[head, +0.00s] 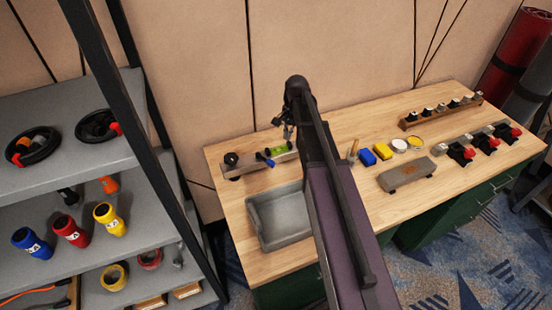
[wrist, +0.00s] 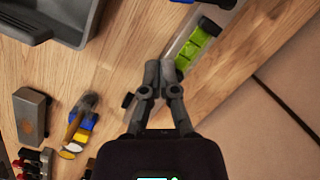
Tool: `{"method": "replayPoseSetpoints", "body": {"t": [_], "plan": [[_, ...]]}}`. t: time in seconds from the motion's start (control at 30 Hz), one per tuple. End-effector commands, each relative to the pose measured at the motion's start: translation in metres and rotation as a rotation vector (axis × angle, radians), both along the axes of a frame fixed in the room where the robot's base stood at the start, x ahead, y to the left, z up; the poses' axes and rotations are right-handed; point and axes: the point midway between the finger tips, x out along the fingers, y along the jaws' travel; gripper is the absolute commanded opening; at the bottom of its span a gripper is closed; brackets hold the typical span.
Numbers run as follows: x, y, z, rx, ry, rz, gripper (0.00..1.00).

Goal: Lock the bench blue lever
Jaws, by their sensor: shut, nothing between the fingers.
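The small blue lever (head: 270,163) sits on the front side of a wooden-and-grey rail fixture (head: 238,172) at the back left of the bench. In the wrist view the green block (wrist: 195,47) lies beyond my fingertips, and a bit of blue (wrist: 184,1) shows at the top edge, cut off by the frame. My gripper (wrist: 163,66) is shut and empty, with its fingers together. In the head view my gripper (head: 288,130) is near the fixture's right end, partly hidden by my arm.
A grey tray (head: 250,213) stands in front of the fixture. A shelf (head: 60,175) stands at left. The wall (head: 200,90) is close behind the bench.

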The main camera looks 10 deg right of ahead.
Motion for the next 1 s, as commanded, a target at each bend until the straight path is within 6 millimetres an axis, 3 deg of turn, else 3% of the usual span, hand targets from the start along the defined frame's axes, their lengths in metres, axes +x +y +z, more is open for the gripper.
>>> {"method": "replayPoseSetpoints", "body": {"t": [0.03, 0.23, 1.0], "plan": [[0.015, -0.004, -0.003, 0.003, 0.011, -0.036, 0.00], [0.035, -0.009, -0.004, 0.013, 0.044, -0.135, 0.00], [0.036, -0.008, -0.013, 0.015, 0.050, -0.154, 0.00]]}}
